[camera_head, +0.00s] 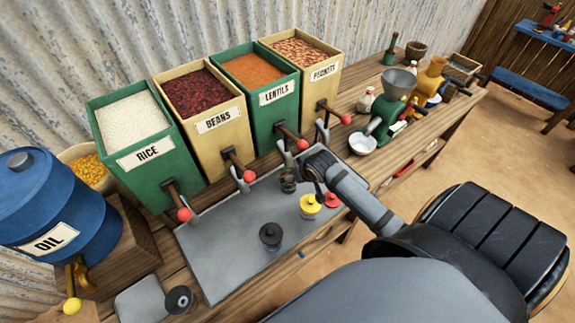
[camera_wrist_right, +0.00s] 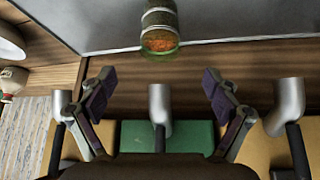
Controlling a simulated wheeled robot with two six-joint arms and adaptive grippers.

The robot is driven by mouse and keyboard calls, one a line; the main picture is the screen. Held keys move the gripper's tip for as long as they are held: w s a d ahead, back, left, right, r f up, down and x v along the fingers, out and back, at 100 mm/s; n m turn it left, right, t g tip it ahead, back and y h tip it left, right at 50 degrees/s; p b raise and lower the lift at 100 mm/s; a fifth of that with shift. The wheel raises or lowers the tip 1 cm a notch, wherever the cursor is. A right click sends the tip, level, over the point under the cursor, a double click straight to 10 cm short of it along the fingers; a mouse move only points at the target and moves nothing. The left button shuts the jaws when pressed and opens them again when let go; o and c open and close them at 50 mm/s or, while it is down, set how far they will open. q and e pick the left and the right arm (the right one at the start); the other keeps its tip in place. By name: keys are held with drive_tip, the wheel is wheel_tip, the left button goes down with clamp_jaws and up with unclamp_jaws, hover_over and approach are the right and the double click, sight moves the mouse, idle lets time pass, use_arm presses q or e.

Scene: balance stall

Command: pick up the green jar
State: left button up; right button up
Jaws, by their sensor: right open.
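The green jar (camera_head: 288,182) is small and dark in the head view, standing near the back edge of the grey mat under the lentils bin's spout. My right gripper (camera_head: 312,180) comes in from the right beside the jar. In the wrist view its two fingers (camera_wrist_right: 160,85) are spread with nothing between them, and the jar lies beyond the tips, in line with the gap. My left gripper does not show.
The bins of rice (camera_head: 145,152), beans (camera_head: 217,122), lentils (camera_head: 277,97) and peanuts (camera_head: 323,72) stand behind, their red-knobbed levers jutting out. The grey mat's (camera_head: 215,250) left part is clear.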

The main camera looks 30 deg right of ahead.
drive_tip(key=p+x, duration=0.1)
drive_tip(key=x, duration=0.4)
drive_tip(key=shift+w+f, duration=0.2)
drive_tip(key=x, duration=0.3)
drive_tip(key=shift+f+p, duration=0.4)
drive_tip(key=shift+w+f, duration=0.15)
drive_tip(key=shift+f, duration=0.2)
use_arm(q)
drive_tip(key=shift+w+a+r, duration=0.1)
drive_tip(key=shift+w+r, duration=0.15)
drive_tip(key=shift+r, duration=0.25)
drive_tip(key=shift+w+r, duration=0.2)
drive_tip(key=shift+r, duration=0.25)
use_arm(e)
drive_tip(key=shift+c, duration=0.4)
drive_tip(key=shift+c, duration=1.2)
drive_tip(key=shift+r, duration=0.1)
drive_tip(key=c, duration=1.4)
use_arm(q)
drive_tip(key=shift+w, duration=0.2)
use_arm(e)
drive_tip(key=shift+o, duration=0.2)
